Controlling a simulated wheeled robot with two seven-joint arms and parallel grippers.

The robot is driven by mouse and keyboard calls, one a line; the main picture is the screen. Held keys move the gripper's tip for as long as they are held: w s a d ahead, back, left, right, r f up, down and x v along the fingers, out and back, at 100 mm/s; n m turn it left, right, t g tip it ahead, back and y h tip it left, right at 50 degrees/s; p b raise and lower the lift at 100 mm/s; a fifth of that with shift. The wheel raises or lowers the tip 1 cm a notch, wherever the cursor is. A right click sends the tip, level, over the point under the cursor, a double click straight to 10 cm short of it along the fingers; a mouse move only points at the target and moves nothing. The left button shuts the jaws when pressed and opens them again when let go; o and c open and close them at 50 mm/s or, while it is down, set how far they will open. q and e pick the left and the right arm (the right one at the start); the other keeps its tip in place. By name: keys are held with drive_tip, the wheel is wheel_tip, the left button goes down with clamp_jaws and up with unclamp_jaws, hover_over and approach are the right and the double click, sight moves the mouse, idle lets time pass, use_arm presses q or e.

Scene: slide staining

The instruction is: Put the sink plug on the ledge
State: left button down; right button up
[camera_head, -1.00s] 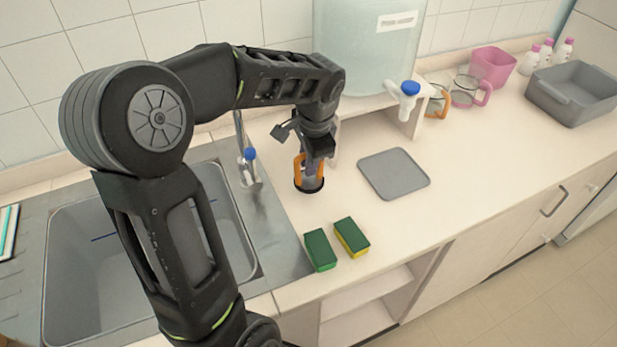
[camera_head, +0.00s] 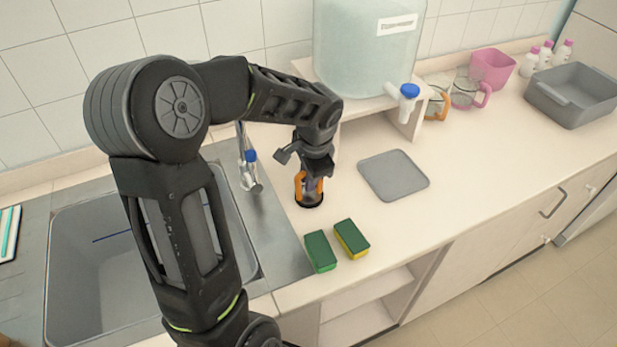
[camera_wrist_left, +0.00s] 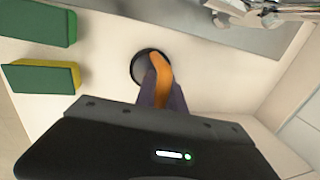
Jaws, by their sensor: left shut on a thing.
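The sink plug (camera_head: 309,203) is a black disc with a tall orange loop handle. It is upright over the worktop, between the sink and the grey mat, and I cannot tell whether its base touches the surface. My left gripper (camera_head: 313,182) points down from above and is shut on the orange handle. In the left wrist view the plug's black disc (camera_wrist_left: 146,67) shows beyond the dark fingers (camera_wrist_left: 161,97). A pale ledge (camera_head: 25,184) runs along the tiled wall behind the sink. My right gripper is not in view.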

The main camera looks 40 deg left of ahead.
use_arm(q)
drive_tip(key=shift+f, duration=0.15)
drive_tip(key=c, duration=1.4)
unclamp_jaws()
drive_tip(key=shift+r, duration=0.3)
wheel_tip(320, 180, up, 12)
drive_tip(key=s+d+b, duration=0.1)
drive_tip(key=d, duration=0.1)
drive_tip(key=shift+f, duration=0.25)
